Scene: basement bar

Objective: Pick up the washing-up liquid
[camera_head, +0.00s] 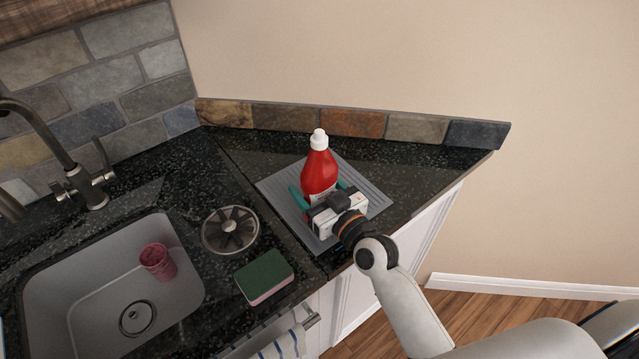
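The washing-up liquid is a red bottle (319,172) with a white cap, standing upright on a grey ribbed mat (375,202) on the dark counter. My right gripper (318,188) reaches in from the front right, low at the bottle. Its teal fingers are on either side of the bottle's lower part, spread wider than the bottle, with a small gap visible at the left finger. The gripper body hides the bottle's base. My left gripper is out of view.
A low stone backsplash (352,123) runs behind the bottle.

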